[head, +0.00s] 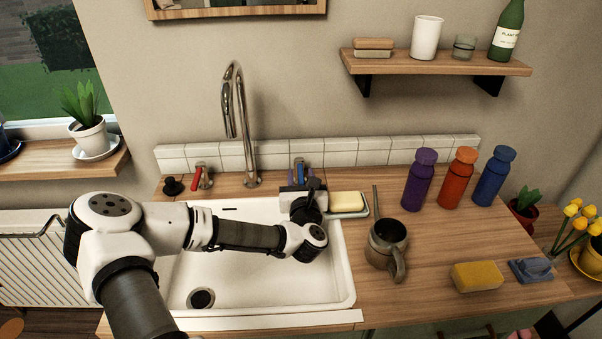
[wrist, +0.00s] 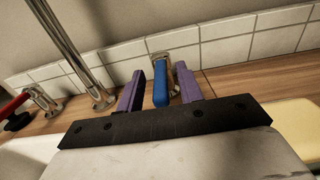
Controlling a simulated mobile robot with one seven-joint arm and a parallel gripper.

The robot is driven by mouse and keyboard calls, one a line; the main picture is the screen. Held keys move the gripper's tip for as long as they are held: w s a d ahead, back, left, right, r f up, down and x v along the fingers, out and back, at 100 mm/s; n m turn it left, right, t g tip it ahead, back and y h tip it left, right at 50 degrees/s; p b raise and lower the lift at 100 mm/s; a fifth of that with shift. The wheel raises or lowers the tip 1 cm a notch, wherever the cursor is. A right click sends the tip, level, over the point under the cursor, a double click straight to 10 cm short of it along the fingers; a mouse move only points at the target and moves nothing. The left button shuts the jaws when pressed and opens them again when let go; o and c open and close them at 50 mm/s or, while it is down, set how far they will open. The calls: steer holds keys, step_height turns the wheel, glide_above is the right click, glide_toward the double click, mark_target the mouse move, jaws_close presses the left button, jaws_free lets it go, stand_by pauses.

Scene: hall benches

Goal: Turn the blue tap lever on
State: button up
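The blue tap lever (wrist: 160,84) stands on a chrome base behind the sink in the wrist view. In the head view the blue lever (head: 299,172) shows only in part behind my gripper. My gripper (wrist: 160,86) has two purple fingers, one on each side of the lever. The fingers are apart, with a small gap visible on both sides of it. In the head view my gripper (head: 300,180) is at the back right corner of the sink. The chrome tap spout (head: 235,120) rises to the left, with the red lever (head: 197,178) beyond it.
The white sink (head: 345,270) lies under my arm. A yellow sponge on a dish (head: 347,203) is just right of my gripper. A metal mug (head: 385,245) and several bottles (head: 418,180) stand on the right counter. A tiled backsplash (head: 370,150) is close behind the levers.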

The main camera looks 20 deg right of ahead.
steer(key=shift+w+d, duration=0.1)
steer(key=shift+w, duration=0.15)
jaws_close()
